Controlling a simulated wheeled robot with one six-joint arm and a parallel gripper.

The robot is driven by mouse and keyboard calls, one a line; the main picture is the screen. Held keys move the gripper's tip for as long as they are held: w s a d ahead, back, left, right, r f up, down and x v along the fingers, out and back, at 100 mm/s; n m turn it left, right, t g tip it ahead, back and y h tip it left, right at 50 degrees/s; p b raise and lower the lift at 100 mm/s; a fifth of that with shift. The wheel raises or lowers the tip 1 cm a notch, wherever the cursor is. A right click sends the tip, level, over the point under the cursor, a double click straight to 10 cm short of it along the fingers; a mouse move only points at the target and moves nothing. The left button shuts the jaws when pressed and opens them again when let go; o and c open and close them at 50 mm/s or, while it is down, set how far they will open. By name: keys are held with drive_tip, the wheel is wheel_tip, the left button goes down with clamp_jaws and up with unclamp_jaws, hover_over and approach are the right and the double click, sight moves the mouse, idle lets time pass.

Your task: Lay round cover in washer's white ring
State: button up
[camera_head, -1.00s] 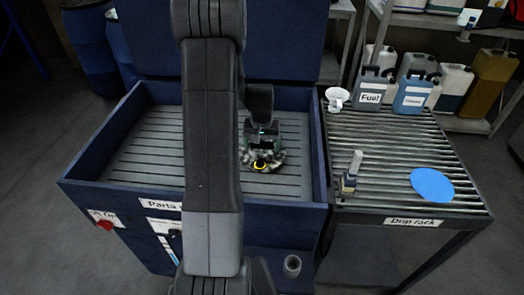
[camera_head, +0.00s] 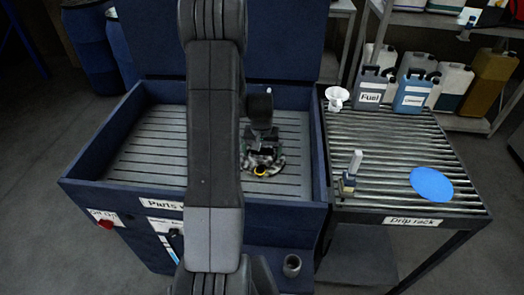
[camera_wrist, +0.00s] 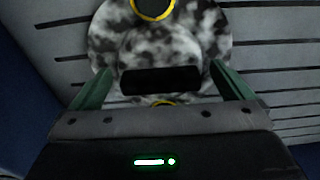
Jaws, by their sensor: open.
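The round cover (camera_head: 268,168) is a mottled black-and-white disc with yellow rings. It is in the parts washer (camera_head: 130,170), over its slatted grey floor. The cover also fills the top middle of the wrist view (camera_wrist: 205,30), with a black bar across it. My gripper (camera_head: 262,150) is right at the cover and hides part of it. In the wrist view my open gripper (camera_wrist: 160,85) has its green fingers on either side of the black bar, with gaps visible. I cannot make out the washer's white ring in either view.
The washer's blue walls surround my gripper. On the right, the drip rack (camera_head: 390,150) holds a white cup (camera_head: 337,98), a small upright tool (camera_head: 351,172), a blue disc (camera_head: 431,184) and several jugs (camera_head: 411,92). The slats left of my arm are clear.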

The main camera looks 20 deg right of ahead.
sight(262, 157)
wheel_tip(262, 157, up, 12)
drive_tip(key=s, duration=0.1)
drive_tip(key=shift+s+a+b, duration=0.15)
drive_tip(key=shift+a+b, duration=0.15)
drive_tip(key=shift+b, duration=0.15)
drive_tip(key=shift+f, duration=0.1)
